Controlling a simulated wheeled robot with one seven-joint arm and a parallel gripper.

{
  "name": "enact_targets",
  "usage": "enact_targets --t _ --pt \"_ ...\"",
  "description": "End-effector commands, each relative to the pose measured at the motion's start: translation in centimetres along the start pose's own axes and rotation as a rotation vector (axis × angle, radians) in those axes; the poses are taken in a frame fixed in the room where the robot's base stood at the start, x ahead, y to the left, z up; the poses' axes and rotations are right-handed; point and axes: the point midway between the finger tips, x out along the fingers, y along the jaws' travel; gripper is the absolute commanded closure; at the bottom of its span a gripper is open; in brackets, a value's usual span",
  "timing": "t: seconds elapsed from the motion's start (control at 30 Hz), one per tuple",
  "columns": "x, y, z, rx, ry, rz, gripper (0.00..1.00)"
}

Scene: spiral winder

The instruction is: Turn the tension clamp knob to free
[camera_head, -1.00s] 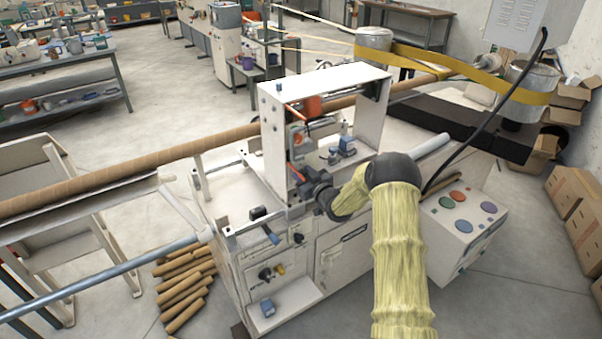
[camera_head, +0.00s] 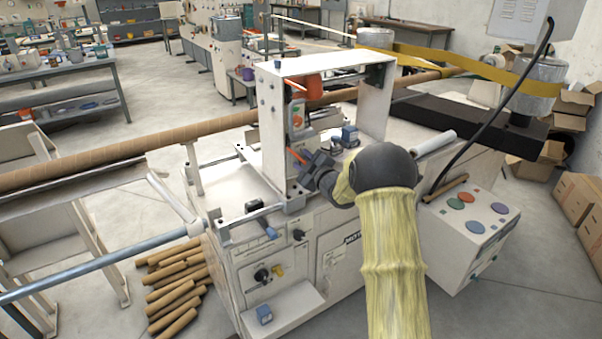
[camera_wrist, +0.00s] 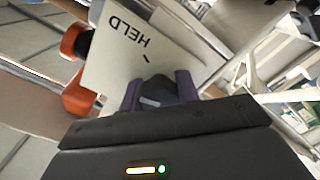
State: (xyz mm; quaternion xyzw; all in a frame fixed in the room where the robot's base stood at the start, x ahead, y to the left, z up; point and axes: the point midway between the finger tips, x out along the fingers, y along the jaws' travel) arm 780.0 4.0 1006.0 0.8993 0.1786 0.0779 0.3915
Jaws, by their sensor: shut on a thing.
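In the wrist view, a dark tension clamp knob (camera_wrist: 154,92) stands on a pale plate (camera_wrist: 112,66). My gripper (camera_wrist: 157,87) has its two purple-grey fingers on either side of the knob and is shut on it. The plate carries the word HELD, upside down in this view, with a short black mark between the word and the knob. No FREE label is visible. In the head view, my gripper (camera_head: 309,170) is at the front of the upright white frame (camera_head: 272,125); the knob is hidden there.
An orange part (camera_wrist: 76,42) lies close beside the plate. The long brown tube (camera_head: 130,150) runs through the frame behind my gripper. A box with coloured round buttons (camera_head: 467,225) stands to the right. Several brown tubes (camera_head: 178,290) lie on the floor at left.

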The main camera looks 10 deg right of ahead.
Motion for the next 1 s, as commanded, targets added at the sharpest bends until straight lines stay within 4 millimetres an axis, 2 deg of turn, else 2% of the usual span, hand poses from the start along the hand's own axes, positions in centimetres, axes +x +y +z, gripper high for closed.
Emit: enact_targets --t 0.03,1.0 --pt "0.02 -0.64 0.48 -0.047 0.003 0.001 0.92" --pt "0.02 -0.80 0.57 -0.953 0.001 -0.001 0.92"
